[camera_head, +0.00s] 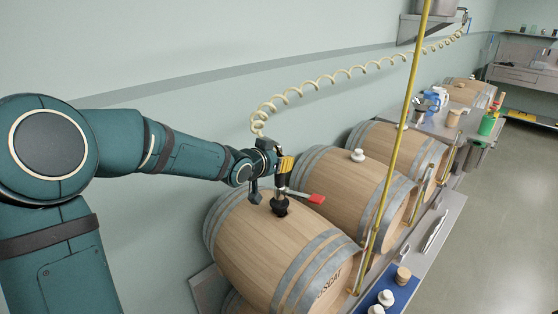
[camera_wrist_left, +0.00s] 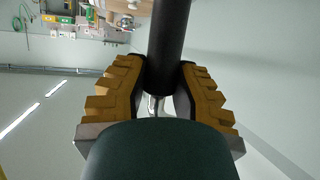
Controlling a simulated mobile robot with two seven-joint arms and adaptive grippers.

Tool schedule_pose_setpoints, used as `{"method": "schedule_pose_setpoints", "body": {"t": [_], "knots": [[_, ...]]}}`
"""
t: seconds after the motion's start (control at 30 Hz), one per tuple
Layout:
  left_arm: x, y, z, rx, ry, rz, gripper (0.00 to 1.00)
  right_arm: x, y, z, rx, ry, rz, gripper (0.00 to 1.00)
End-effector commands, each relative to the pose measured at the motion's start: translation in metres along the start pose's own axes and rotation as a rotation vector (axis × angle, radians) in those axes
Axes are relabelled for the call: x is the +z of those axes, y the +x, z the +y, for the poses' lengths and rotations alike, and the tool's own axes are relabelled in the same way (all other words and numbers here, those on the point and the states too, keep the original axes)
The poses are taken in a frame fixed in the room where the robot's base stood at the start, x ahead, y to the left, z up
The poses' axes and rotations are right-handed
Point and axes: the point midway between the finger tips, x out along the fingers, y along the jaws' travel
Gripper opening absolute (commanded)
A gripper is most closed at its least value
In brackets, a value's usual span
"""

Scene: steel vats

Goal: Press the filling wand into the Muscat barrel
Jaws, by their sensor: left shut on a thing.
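The Muscat barrel (camera_head: 262,245) is the nearest wooden barrel in the head view, lying on its side with grey hoops and partly readable dark lettering on its end. My left gripper (camera_head: 284,166), with yellow finger pads, is above its top. It is shut on the filling wand (camera_head: 280,203), which stands roughly upright with its black lower end at the barrel's top. A red lever (camera_head: 316,199) sticks out to the right of the wand. In the left wrist view the wand's dark shaft (camera_wrist_left: 168,45) is between my gripper's fingers (camera_wrist_left: 163,90). The bung hole is hidden, so I cannot tell how deep the tip sits.
A coiled cream hose (camera_head: 330,80) runs from near the gripper to the back wall. More barrels (camera_head: 338,172) lie behind, one with a white bung (camera_head: 357,155). A yellow pole (camera_head: 398,140) crosses in front. A blue tray (camera_head: 405,293) holds bungs at lower right. The floor at right is clear.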

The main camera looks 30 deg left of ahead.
Motion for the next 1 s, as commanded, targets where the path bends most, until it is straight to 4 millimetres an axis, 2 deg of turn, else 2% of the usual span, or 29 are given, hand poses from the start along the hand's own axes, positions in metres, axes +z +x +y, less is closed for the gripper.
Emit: {"method": "schedule_pose_setpoints", "body": {"t": [1.0], "knots": [[0.016,0.007,0.0,0.0,0.0,0.003,0.0,0.001,0.015,0.005,0.0,0.0,0.0,0.47]]}}
